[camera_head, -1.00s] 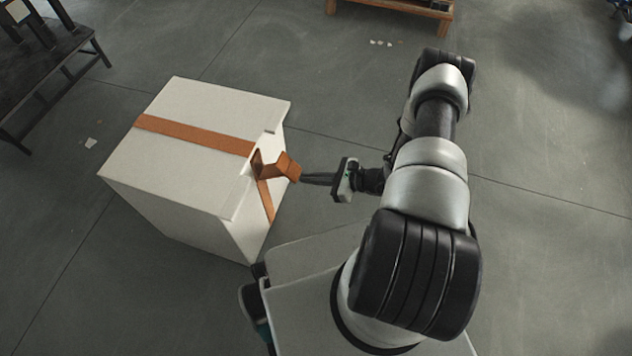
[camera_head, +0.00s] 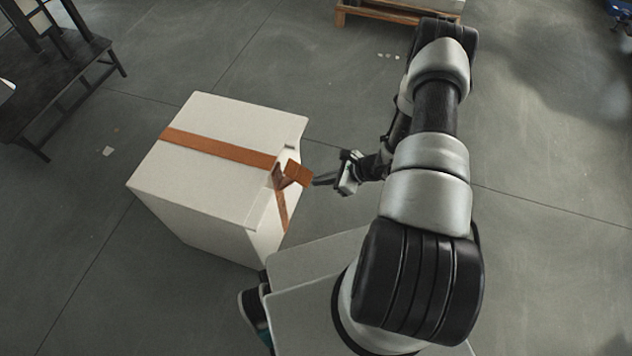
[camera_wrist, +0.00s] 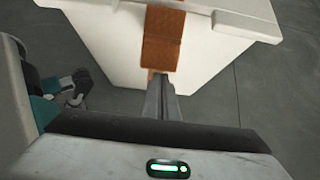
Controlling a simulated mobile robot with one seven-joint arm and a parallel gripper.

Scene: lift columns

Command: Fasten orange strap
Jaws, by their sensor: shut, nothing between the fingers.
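The orange strap (camera_head: 220,147) runs flat across the top of a white box (camera_head: 215,185) and down its near right side. At the box's right edge, a loose end of the strap (camera_head: 297,173) sticks out from the notch. My gripper (camera_head: 318,181) is just right of this loose end, with its fingers together and pointing at it. In the wrist view, the strap end (camera_wrist: 163,38) hangs in front of the box, and the shut fingers (camera_wrist: 161,88) reach to just below it. I cannot tell whether the fingertips touch the strap.
A dark bench (camera_head: 60,85) stands at the far left. A wooden pallet (camera_head: 395,14) lies at the back. Small light scraps lie on the grey floor (camera_head: 560,260).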

